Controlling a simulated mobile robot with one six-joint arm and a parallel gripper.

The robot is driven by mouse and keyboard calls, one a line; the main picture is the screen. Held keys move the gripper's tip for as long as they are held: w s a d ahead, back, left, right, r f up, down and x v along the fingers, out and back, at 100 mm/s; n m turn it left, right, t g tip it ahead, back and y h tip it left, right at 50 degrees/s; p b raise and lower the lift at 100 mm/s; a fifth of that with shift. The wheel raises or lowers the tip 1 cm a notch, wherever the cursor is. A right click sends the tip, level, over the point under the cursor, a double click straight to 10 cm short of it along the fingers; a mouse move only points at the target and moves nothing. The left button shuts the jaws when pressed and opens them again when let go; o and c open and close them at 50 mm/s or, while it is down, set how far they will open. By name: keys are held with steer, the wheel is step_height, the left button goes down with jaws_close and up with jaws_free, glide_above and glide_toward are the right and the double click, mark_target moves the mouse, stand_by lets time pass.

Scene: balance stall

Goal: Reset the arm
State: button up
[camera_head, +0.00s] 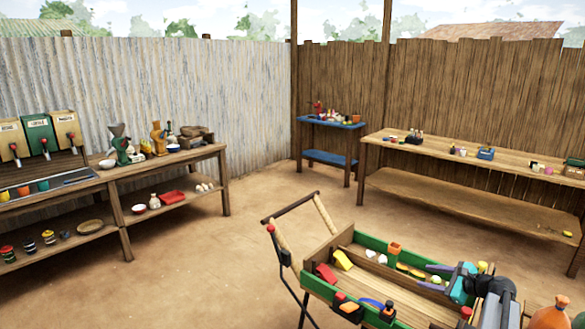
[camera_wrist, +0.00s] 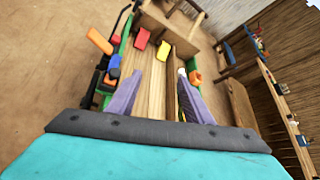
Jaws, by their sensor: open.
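My gripper (camera_head: 437,277) is over the right part of a wooden cart with green side walls (camera_head: 318,284). Its two purple fingers stand apart in the wrist view (camera_wrist: 157,95), with only the cart's bare slatted bed showing between them. I see nothing held. My arm's teal and grey end comes in from the right in the head view, and it hides part of the cart's right end.
The cart holds a red block (camera_head: 326,273), a yellow block (camera_head: 343,260), an orange item (camera_head: 395,248) and other small things. A long wooden table (camera_head: 480,160), a blue stand (camera_head: 330,122) and a left workbench (camera_head: 170,160) stand along the walls. Bare dirt floor lies between.

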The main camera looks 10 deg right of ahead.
steer(key=a+f+n+g+y, duration=0.1)
steer(key=a+f+n+g, duration=0.45)
steer(key=a, duration=0.85)
steer(key=a+f+n+g, duration=0.2)
steer(key=a+f+n, duration=0.5)
steer(key=a, duration=0.7)
steer(key=s+a+f+n+g+h, duration=0.1)
steer(key=s+a+f+n+g, duration=0.15)
steer(key=s+a+n, duration=0.35)
steer(key=s+a+f+n+g+h, duration=0.1)
steer(key=s+a+f+n+h, duration=0.15)
steer(key=a, duration=0.55)
steer(key=s+a+f+n+g+h, duration=0.1)
steer(key=s+a+f+n, duration=0.3)
steer(key=a, duration=0.3)
steer(key=s+f+g+b, duration=0.2)
steer(key=s+f+b, duration=0.3)
steer(key=s+f, duration=0.7)
steer(key=s+f+n+g+b, duration=0.1)
steer(key=s+f+g+b, duration=0.2)
steer(key=s+f, duration=0.9)
step_height(320, 180, down, 6)
steer(key=b, duration=0.3)
steer(key=shift+s+r+g, duration=0.2)
steer(key=shift+s+g, duration=0.1)
steer(key=shift+s, duration=0.1)
steer(key=shift+d, duration=0.1)
